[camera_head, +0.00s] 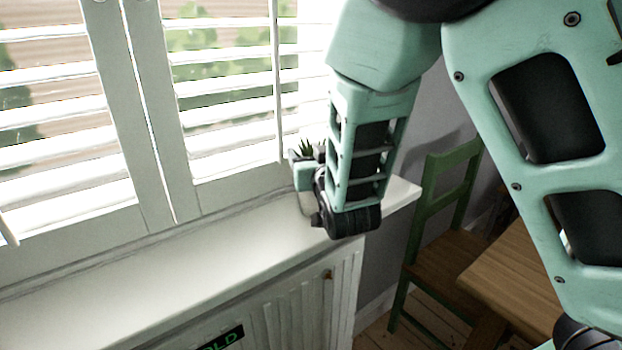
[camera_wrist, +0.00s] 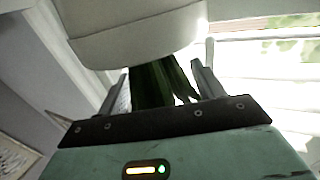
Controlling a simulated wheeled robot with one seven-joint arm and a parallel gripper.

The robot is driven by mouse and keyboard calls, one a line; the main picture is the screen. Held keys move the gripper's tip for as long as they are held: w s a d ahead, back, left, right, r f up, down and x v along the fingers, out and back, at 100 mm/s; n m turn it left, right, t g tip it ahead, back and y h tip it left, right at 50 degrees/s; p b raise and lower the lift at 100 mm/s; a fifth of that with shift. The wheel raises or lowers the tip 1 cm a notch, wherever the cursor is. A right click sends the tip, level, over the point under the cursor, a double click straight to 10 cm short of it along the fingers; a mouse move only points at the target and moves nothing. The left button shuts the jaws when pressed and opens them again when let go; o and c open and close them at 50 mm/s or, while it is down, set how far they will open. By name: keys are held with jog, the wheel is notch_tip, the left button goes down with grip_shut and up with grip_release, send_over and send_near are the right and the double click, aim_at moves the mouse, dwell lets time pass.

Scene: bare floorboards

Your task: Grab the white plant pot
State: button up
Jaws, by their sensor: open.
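The white plant pot (camera_wrist: 140,35) fills the top of the wrist view, its rounded edge towards me. Dark green leaves (camera_wrist: 155,82) hang below it in that picture, between my fingers. My gripper (camera_wrist: 160,82) is open, one finger on each side of the leaves. I cannot tell whether the fingers touch the pot. In the head view, my gripper (camera_head: 303,174) is at the right end of the white sill, in front of the plant. Spiky leaves (camera_head: 307,149) show above it and a pale bit of the pot (camera_head: 305,203) below it. My arm hides the rest.
The white sill top (camera_head: 150,275) is clear to the left. Shuttered windows (camera_head: 225,100) stand close behind it. A green chair (camera_head: 440,235) and a wooden table (camera_head: 515,275) stand to the right, below my arm.

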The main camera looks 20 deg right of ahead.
grip_shut()
jog(key=shift+r, duration=0.15)
